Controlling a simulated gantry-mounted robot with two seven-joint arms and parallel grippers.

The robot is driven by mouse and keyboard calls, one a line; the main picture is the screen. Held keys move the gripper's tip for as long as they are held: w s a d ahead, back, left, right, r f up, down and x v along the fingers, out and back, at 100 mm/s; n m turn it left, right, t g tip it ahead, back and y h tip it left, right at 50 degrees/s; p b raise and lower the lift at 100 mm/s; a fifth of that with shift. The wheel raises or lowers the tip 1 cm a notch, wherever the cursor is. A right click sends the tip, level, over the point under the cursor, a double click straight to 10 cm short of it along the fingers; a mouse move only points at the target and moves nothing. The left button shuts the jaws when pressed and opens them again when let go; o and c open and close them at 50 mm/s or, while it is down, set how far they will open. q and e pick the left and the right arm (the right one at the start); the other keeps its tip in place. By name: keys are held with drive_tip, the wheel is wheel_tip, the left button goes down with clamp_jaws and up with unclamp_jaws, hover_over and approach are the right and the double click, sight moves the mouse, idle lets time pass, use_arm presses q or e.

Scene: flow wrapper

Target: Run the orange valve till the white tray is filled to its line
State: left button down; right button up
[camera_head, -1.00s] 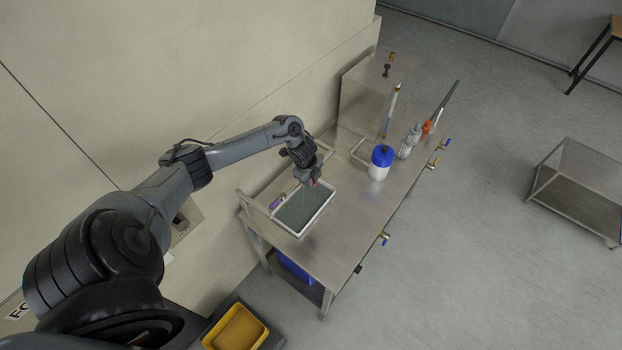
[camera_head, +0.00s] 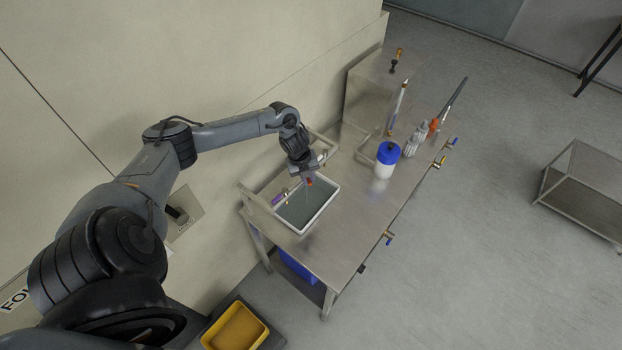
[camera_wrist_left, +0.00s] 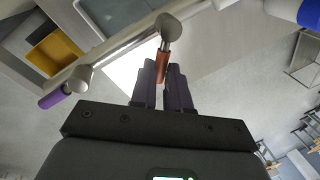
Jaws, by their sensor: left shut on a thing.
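The white tray (camera_head: 321,210) stands on the near left end of the steel bench and holds grey-green liquid. Its fill line is too small to make out. My left gripper (camera_head: 309,178) is over the tray's far end. The left wrist view shows its fingers (camera_wrist_left: 165,85) shut on the orange valve handle (camera_wrist_left: 163,64), below a round metal valve body (camera_wrist_left: 168,27). In the head view only a bit of orange-red shows at the fingertips. A thin pale streak below them may be running liquid. My right gripper is not in view.
A purple-handled valve (camera_head: 279,198) is beside the tray's left side, also in the left wrist view (camera_wrist_left: 52,98). A blue-lidded white container (camera_head: 386,168) and several bottles stand farther along the bench (camera_head: 345,225). A yellow bin (camera_head: 236,328) is low at the front left.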

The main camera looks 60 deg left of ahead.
use_arm(q)
drive_tip(key=shift+s+a+m+h+b, duration=0.2)
drive_tip(key=shift+s+m+b, duration=0.15)
drive_tip(key=shift+m+b, duration=0.5)
drive_tip(key=shift+s+a+m+h+b, duration=0.1)
drive_tip(key=shift+s+a+m+b, duration=0.3)
drive_tip(key=shift+m, duration=0.65)
drive_tip(key=shift+w+d, duration=0.1)
drive_tip(key=shift+d, duration=0.1)
drive_tip(key=c, duration=1.1)
unclamp_jaws()
drive_tip(key=b+v, duration=0.1)
drive_tip(key=v, duration=0.9)
drive_tip(key=shift+r+b, duration=0.35)
drive_tip(key=shift+r, duration=0.05)
